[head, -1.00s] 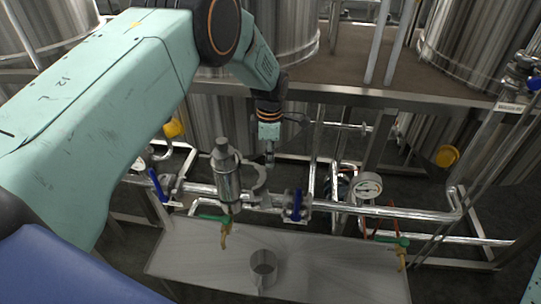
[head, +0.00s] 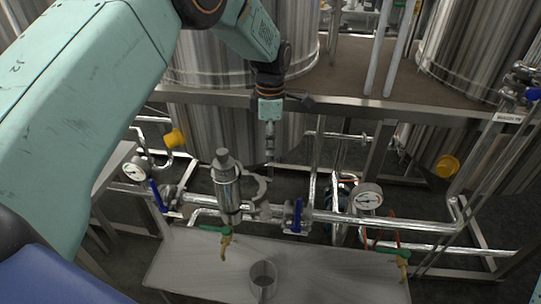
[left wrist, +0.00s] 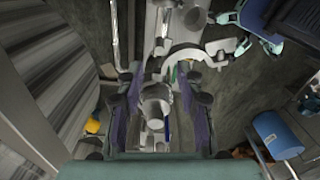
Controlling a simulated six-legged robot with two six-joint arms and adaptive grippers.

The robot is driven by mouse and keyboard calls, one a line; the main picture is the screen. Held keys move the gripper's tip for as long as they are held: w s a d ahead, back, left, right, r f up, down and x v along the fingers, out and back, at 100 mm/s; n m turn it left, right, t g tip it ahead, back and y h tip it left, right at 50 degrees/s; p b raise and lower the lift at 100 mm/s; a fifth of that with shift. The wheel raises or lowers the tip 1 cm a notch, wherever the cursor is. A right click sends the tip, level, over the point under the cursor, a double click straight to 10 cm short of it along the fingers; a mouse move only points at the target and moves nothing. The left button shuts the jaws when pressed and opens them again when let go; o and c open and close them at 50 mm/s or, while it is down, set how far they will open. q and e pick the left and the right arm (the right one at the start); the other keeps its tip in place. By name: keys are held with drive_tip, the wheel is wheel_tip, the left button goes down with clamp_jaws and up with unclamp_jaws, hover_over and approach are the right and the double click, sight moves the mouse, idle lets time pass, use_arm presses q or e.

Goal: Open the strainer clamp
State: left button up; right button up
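The strainer (head: 227,190) is an upright steel cylinder on the pipe line behind the bench. A curved grey clamp piece (head: 259,190) sticks out at its right side, apparently swung away from the body. In the left wrist view a pale C-shaped arc (left wrist: 184,56) is probably this clamp piece. My left gripper (head: 270,152) points down above and behind the clamp piece, apart from it. In the left wrist view the left gripper (left wrist: 160,108) has its fingers spread, with the strainer's top seen below between them. My right gripper is not in view.
A steel bench (head: 330,268) with a metal mug (head: 263,279) and green-handled taps is in front. A platform beam (head: 350,105) and large tanks stand behind.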

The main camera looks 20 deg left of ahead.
use_arm(q)
drive_tip(key=shift+r, duration=1.35)
drive_tip(key=shift+s+f, duration=0.1)
